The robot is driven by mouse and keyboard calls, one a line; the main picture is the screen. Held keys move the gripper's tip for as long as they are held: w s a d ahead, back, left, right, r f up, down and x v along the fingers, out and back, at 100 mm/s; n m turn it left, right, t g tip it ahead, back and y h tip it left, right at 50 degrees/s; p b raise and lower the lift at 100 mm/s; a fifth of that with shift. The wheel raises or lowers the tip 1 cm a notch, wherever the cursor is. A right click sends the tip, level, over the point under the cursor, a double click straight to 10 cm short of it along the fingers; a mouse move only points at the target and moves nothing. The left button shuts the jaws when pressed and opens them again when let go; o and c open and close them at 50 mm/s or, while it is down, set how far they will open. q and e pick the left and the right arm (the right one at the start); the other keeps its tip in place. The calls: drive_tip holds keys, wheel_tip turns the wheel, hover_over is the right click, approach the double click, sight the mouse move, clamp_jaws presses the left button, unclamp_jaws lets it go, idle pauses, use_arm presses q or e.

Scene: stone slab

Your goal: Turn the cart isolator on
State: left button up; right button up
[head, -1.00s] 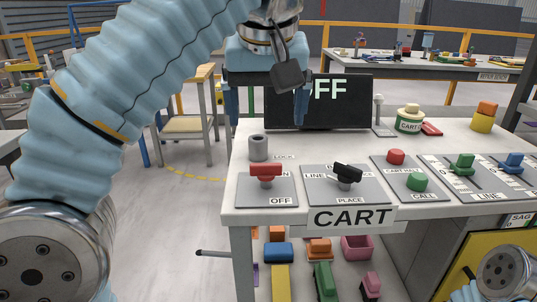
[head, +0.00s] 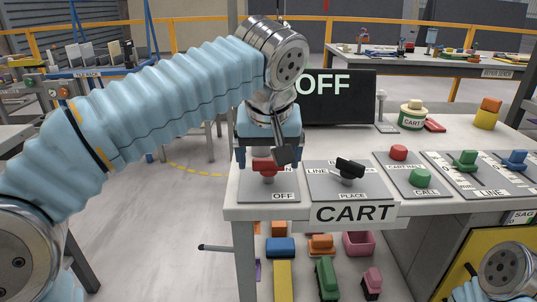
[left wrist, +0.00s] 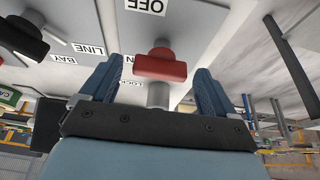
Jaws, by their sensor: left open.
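The cart isolator is a red T-shaped handle (head: 265,165) on a grey plate (head: 262,190) at the near left corner of the CART bench. The plate reads OFF at its near right, and a display (head: 345,98) behind it reads OFF. My left gripper (head: 269,160) is open just above the handle, fingers pointing down. In the left wrist view the red handle (left wrist: 158,66) lies between and beyond the two open fingers (left wrist: 152,85), and I see no contact. A grey cylinder (left wrist: 158,95) shows near the palm. My right gripper is out of view.
A black selector handle (head: 350,168) stands on the plate right of the isolator. Red (head: 398,152) and green (head: 419,178) buttons and sliders (head: 465,159) lie further right.

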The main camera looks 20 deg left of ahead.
use_arm(q)
drive_tip(key=c, duration=1.1)
drive_tip(key=shift+o, duration=0.2)
drive_tip(key=shift+m, duration=0.4)
drive_tip(key=m+h, duration=0.1)
drive_tip(key=m, duration=0.2)
drive_tip(key=shift+a+m+h, duration=0.15)
drive_tip(key=shift+m+h, duration=0.15)
drive_tip(key=shift+h, duration=0.1)
drive_tip(key=m, duration=0.2)
drive_tip(key=m+h, duration=0.1)
drive_tip(key=m, duration=0.1)
drive_tip(key=shift+a+m+h, duration=0.1)
drive_tip(key=shift+m+h, duration=0.2)
drive_tip(key=m, duration=0.2)
drive_tip(key=m+g+h, duration=0.1)
drive_tip(key=m, duration=0.1)
drive_tip(key=shift+w+a+m, duration=0.1)
drive_tip(key=shift+w+m, duration=0.05)
drive_tip(key=shift+m, duration=0.15)
drive_tip(key=shift+m+g+h, duration=0.6)
drive_tip(key=shift+m+g, duration=0.3)
drive_tip(key=shift+m, duration=1.2)
drive_tip(key=o, duration=1.1)
drive_tip(key=shift+c, duration=0.2)
